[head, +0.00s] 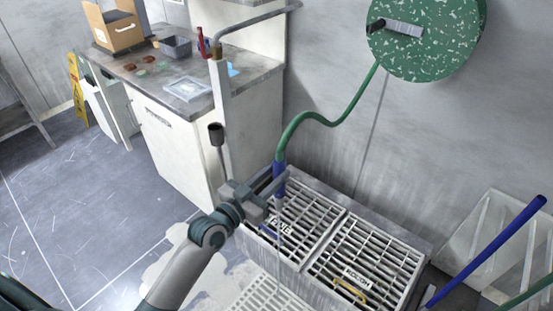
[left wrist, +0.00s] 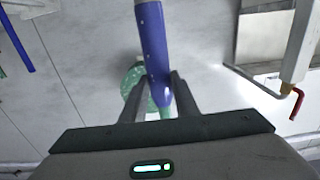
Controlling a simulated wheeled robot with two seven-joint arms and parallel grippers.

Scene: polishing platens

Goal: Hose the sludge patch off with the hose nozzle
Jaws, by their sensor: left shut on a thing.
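My left gripper (head: 268,196) is shut on the blue hose nozzle (head: 279,180), over the left part of a floor grating. In the left wrist view the nozzle (left wrist: 152,40) sits between the two fingers (left wrist: 158,98). The green hose (head: 312,117) runs from the nozzle up to the round green reel (head: 425,40) on the wall. A faint pale streak runs down below the nozzle; I cannot tell if it is water. I cannot make out the sludge patch for sure. My right gripper is not in view.
The grating (head: 375,262) has two panels and a yellow handle (head: 350,290). A pale patch (head: 165,262) lies on the floor left of it. A cabinet (head: 170,140) with a cluttered top stands behind. A blue pole (head: 490,250) leans at the right. The left floor is open.

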